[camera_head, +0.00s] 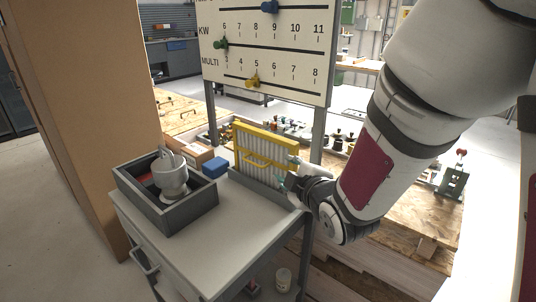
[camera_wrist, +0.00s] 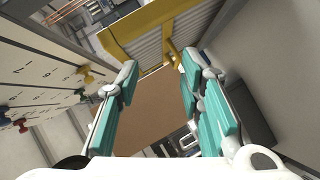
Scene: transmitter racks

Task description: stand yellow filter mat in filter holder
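The yellow filter mat (camera_head: 265,154), a yellow frame with pale pleats and a yellow bar across its face, stands upright, leaning slightly, on the grey cart. Its lower edge is in the grey filter holder (camera_head: 262,189); how deep it sits is hidden. My gripper (camera_head: 287,180) is at the mat's right side in the head view. In the wrist view my gripper (camera_wrist: 160,65) has its teal fingers wide apart with nothing clamped. The mat (camera_wrist: 160,40) shows just beyond the fingertips, its yellow bar reaching toward the gap. Contact cannot be told.
A dark grey tray (camera_head: 193,213) holding a white cup-like part (camera_head: 172,178) stands left on the cart (camera_head: 205,255). A blue box (camera_head: 215,167) is behind. A numbered board (camera_head: 265,50) rises behind the mat. The cart's front top is clear.

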